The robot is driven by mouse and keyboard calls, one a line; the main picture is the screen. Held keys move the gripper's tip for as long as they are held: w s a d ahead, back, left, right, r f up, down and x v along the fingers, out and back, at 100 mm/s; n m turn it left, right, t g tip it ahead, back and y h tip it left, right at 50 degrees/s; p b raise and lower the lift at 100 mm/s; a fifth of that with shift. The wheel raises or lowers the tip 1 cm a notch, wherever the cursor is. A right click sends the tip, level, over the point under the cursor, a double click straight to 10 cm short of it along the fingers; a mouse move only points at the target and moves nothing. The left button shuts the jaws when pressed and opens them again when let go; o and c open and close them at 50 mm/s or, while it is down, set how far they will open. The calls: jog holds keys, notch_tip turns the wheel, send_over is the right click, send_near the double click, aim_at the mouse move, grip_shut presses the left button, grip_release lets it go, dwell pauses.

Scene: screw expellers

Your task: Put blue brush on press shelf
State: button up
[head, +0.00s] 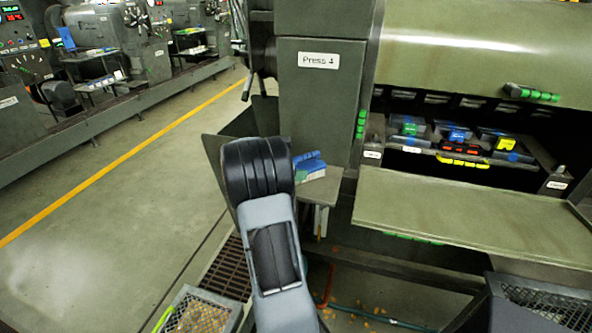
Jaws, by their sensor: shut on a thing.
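My arm rises from the bottom centre and ends in a black rounded joint. My gripper is hidden behind that joint, so its fingers do not show. No blue brush can be clearly made out. A blue and white object with a little green (309,166) shows just right of the joint, at a small grey side shelf (322,190) on the press labelled Press 4 (318,60). I cannot tell what this object is. A wide, bare greenish panel (470,218) juts out at the front of the press.
Dark units with green, blue, yellow and red parts (450,135) sit in the open press bay. A green-handled raised cover (480,55) is above it. Mesh-topped bins stand at the lower left (200,312) and lower right (545,305). The floor (130,220) at left is clear.

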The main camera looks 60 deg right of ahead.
jog(key=shift+f, duration=0.2)
jog(key=o, duration=1)
